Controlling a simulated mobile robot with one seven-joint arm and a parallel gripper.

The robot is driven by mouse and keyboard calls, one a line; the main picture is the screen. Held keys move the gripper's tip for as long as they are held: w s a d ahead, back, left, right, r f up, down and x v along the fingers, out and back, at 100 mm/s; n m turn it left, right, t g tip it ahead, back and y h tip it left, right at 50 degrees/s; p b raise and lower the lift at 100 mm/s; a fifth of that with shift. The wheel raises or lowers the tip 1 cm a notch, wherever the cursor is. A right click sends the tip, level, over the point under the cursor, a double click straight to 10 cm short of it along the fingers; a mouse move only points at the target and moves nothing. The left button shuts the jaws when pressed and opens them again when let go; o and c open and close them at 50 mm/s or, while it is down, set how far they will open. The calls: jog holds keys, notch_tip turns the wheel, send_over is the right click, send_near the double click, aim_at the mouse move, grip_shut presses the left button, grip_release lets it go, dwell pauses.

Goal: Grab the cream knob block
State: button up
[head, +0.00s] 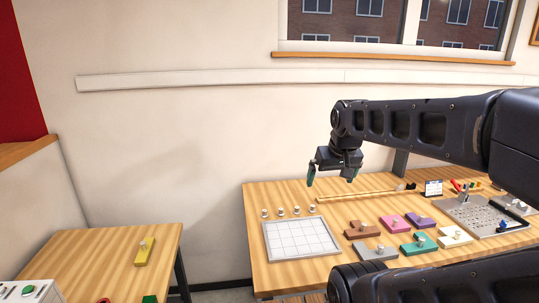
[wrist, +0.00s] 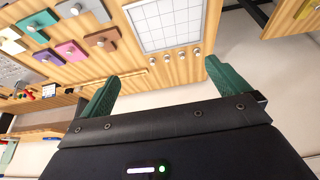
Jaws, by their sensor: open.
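The cream knob block (head: 456,239) lies on the wooden table, at the right end of the front row of coloured knob blocks, with a pale knob on top. In the wrist view the cream knob block (wrist: 9,46) is at the left edge. My gripper (head: 331,178) is open and empty, with its green fingers pointing down, well above the back of the table and to the left of the cream block. In the wrist view the open gripper (wrist: 160,84) has nothing between its fingers.
Green (head: 418,245), grey (head: 374,254), brown (head: 362,231), pink (head: 394,224) and purple (head: 421,220) blocks lie close by. A metal plate (head: 478,216) is to the right. A white gridded board (head: 301,239) lies left, with several small cylinders behind it.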

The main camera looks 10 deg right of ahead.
jog(key=shift+w+d, duration=0.1)
jog(key=w+d+f+m, duration=0.3)
jog(key=w+d+m, duration=0.2)
jog(key=w+d, duration=0.6)
jog(key=m+g+h, duration=0.4)
jog(key=m+g, duration=0.1)
jog(key=m, duration=0.8)
send_near(453, 234)
jog(key=shift+x, duration=4.35)
jog(key=shift+s+a, duration=0.1)
jog(key=shift+a, duration=0.15)
jog(key=c, duration=0.9)
